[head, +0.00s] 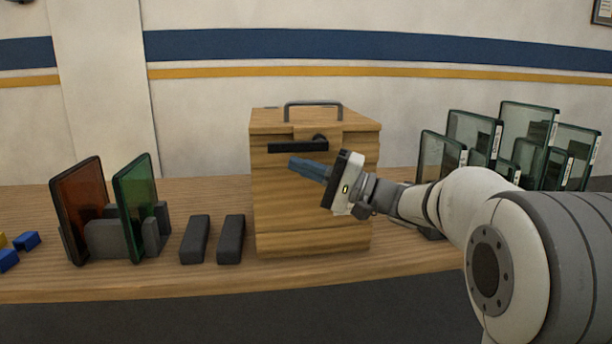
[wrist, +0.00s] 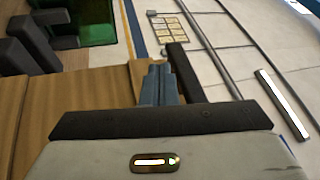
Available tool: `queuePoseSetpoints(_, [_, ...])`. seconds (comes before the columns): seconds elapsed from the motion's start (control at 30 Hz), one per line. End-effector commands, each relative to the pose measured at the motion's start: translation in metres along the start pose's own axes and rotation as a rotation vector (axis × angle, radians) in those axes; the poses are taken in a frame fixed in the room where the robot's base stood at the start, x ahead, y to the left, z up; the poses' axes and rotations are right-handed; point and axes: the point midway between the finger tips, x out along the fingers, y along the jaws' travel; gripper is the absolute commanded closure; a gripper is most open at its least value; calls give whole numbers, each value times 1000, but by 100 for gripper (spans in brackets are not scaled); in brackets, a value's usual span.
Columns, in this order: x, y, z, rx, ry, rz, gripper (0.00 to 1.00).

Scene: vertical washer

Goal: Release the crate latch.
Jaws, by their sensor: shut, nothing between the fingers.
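The wooden crate (head: 310,215) stands on the table with a grey handle (head: 313,103) on its lid. Its latch, a black bar (head: 290,147), lies nearly level across the upper front, with a dark round part at its right end. My gripper (head: 292,164) has blue fingers, shut and empty, pointing left just below the bar in the head view. In the wrist view the fingers (wrist: 158,70) lie close beside the dark bar (wrist: 184,72), with the crate's wood (wrist: 112,85) to their left. I cannot tell whether fingers and bar touch.
Orange (head: 82,208) and green (head: 134,205) panels stand in grey holders left of the crate. Two dark blocks (head: 195,240) lie between them and the crate. Several glass panels (head: 525,120) stand at the right. Blue blocks (head: 27,241) lie at the far left.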

Motion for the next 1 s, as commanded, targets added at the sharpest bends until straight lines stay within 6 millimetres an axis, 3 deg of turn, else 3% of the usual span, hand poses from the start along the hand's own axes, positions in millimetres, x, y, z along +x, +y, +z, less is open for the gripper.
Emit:
queuePoseSetpoints(0.7, [0,0,0,-1,2,1,100])
queuePoseSetpoints(1.0, [-9,32,3,0,1,1,100])
